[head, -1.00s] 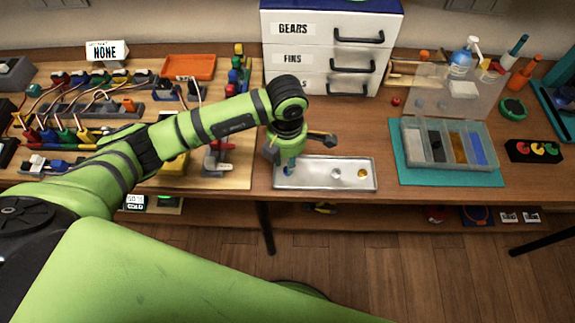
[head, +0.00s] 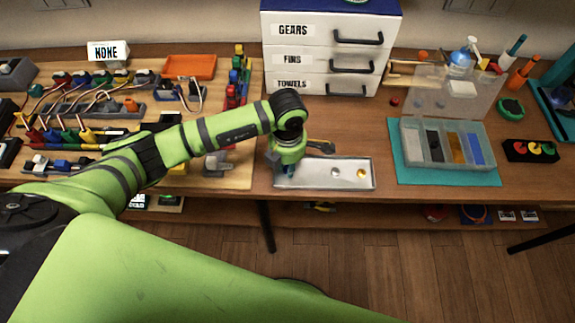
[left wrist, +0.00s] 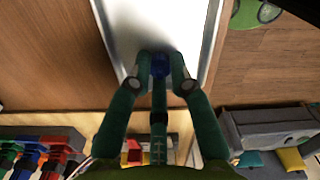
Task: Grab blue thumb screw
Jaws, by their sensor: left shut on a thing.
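The blue thumb screw (left wrist: 159,66) is between my left gripper's fingertips (left wrist: 161,75) in the left wrist view. The fingers are shut on it from both sides, at the end of the metal tray (left wrist: 150,22). In the head view my left gripper (head: 288,172) points down at the left end of the tray (head: 345,184), and the screw is mostly hidden there. I cannot tell whether the screw still touches the tray. My right gripper is not in view.
A silver screw (head: 336,172) and a gold screw (head: 361,173) lie in the tray. A compartment box (head: 412,160) stands on a teal mat (head: 400,178) to the right. White drawers (head: 310,70) stand behind. A wiring board (head: 235,178) lies to the left.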

